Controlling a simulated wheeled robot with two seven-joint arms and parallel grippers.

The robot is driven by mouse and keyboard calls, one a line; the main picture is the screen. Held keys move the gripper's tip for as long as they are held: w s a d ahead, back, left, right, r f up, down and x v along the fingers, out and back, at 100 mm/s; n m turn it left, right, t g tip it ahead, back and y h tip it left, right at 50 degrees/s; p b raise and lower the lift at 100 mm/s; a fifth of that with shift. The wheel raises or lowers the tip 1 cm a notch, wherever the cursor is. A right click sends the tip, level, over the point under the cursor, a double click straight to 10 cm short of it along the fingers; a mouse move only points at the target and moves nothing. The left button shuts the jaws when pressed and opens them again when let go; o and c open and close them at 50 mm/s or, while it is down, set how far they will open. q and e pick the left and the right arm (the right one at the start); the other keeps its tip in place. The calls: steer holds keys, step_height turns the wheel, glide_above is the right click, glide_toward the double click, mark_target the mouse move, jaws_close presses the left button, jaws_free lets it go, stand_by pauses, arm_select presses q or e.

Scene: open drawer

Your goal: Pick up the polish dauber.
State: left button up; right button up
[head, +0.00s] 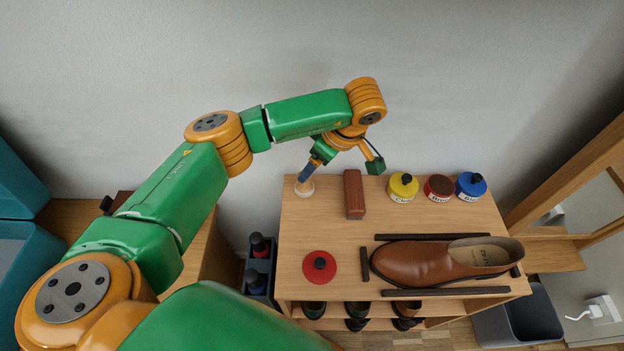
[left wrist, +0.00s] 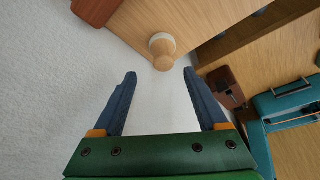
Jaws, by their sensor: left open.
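The polish dauber, with a round wooden knob and a pale base, stands on the wooden bench top near its back left corner. In the left wrist view the dauber (left wrist: 162,47) is just beyond the fingertips, roughly centred between them. In the head view only its pale base (head: 304,189) shows clearly, below my gripper fingers. My left gripper (left wrist: 159,75) is open and empty, its two blue fingers spread apart. In the head view the left gripper (head: 308,173) is right above and beside the dauber, and the fingers partly overlap each other. My right gripper is not in view.
A brown block (head: 354,194) lies close to the right of the dauber. Yellow (head: 403,187), red (head: 438,188) and blue (head: 471,186) tins stand farther right. The wall is close behind.

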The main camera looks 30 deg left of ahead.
mark_target(306, 189)
arm_select(q)
steer(key=x, duration=0.6)
steer(key=shift+s+a+f, duration=0.25)
steer(key=shift+a, duration=0.05)
jaws_close()
